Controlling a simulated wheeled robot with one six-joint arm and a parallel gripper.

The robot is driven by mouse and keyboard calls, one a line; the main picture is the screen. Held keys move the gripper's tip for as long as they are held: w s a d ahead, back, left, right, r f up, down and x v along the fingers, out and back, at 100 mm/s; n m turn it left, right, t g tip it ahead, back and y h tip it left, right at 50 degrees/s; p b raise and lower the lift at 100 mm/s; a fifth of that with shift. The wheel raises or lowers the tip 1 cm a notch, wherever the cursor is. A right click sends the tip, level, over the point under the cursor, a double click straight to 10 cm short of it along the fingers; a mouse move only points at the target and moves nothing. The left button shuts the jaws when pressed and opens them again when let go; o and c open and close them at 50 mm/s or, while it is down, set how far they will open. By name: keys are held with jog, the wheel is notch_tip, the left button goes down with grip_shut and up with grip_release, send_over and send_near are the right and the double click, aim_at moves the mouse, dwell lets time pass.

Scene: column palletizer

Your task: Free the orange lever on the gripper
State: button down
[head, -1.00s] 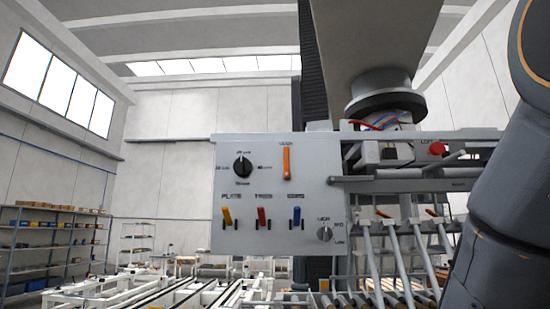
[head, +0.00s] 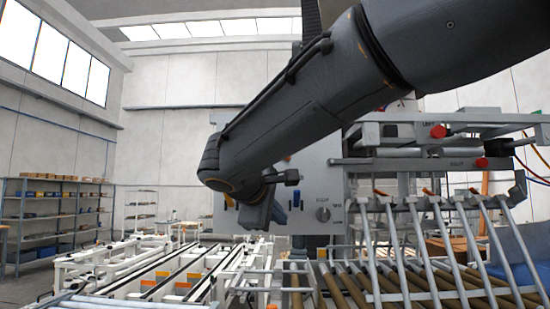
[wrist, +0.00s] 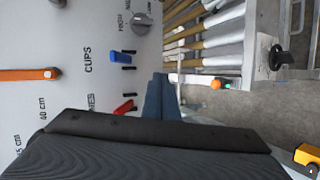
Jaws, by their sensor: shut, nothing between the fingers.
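The orange lever (wrist: 28,74) is a long flat bar on the white control panel (wrist: 75,25), at the left of the wrist view, where the panel appears turned on its side. One end of the lever is cut off by the picture edge. In the head view my arm hides it. My gripper (wrist: 160,82) has its blue-grey fingers together with nothing between them. It is in front of the panel, to the right of the orange lever and apart from it. In the head view the gripper (head: 279,214) hangs before the panel's lower part.
The wrist view shows a blue lever (wrist: 120,57), a red lever (wrist: 123,106) and a grey knob (wrist: 141,22) near the fingers. A roller conveyor (head: 400,282) and metal bars lie right of the panel. Shelves (head: 55,215) stand far left.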

jog(key=s+a+r+t, duration=0.1)
jog(key=a+r, duration=0.3)
jog(key=r, duration=0.6)
jog(key=s+a+r+n+t+p, duration=0.1)
jog(key=s+a+r+t, duration=0.1)
jog(key=r, duration=0.9)
jog(key=shift+s+a+r+t, duration=0.15)
jog(key=shift+s+a+t, duration=0.05)
jog(key=shift+a+t, duration=0.8)
jog(key=shift+d, duration=0.15)
jog(key=w+d+p, duration=0.6)
jog(key=w, duration=0.3)
jog(key=shift+w+d, duration=0.3)
jog(key=shift+d, duration=0.1)
jog(key=shift+a, duration=0.1)
